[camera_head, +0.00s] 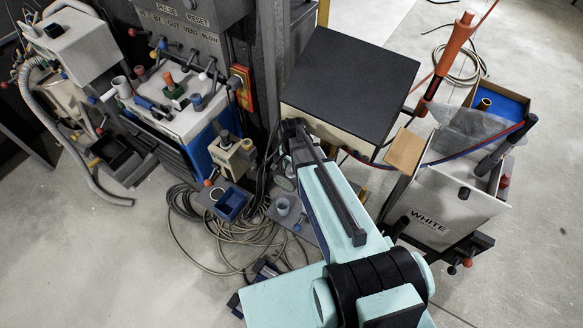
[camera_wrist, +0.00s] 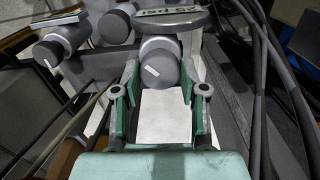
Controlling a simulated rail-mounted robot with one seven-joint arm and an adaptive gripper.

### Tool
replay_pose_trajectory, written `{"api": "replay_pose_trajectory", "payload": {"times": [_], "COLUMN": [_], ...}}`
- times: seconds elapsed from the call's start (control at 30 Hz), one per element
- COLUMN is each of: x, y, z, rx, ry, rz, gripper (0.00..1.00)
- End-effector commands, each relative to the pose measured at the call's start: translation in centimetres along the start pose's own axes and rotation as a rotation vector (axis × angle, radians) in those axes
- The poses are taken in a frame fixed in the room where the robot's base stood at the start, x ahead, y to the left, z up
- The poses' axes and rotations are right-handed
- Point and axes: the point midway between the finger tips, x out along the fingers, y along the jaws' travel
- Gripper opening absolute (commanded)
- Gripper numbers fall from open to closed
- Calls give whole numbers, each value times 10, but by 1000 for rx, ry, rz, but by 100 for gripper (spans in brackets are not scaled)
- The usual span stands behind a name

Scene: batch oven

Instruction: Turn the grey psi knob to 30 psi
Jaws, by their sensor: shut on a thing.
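In the wrist view, a grey round knob (camera_wrist: 158,67) with a short white pointer mark on its face sits between the two green fingers of my gripper (camera_wrist: 160,76). The fingers are shut on the knob's sides. The white mark is tilted, sloping down to the right. In the head view, my pale-green arm covers the gripper and the knob.
Two similar knobs, a left one (camera_wrist: 52,52) and an upper one (camera_wrist: 117,24), stand left of the held knob. Dark cables (camera_wrist: 285,75) run at the right. In the head view, a black-topped box (camera_head: 350,80) and a white cabinet (camera_head: 445,205) stand right of my arm.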

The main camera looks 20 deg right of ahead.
Motion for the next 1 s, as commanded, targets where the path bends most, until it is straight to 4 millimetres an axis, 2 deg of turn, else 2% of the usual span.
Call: {"api": "replay_pose_trajectory", "payload": {"times": [0.3,0.5,1.0], "x": [2,2,1], "y": [0,1,1], "z": [1,1,1], "rx": [255,358,427], "ry": [-2,-3,-3], "rz": [2,2,3], "gripper": [8,8,8]}}
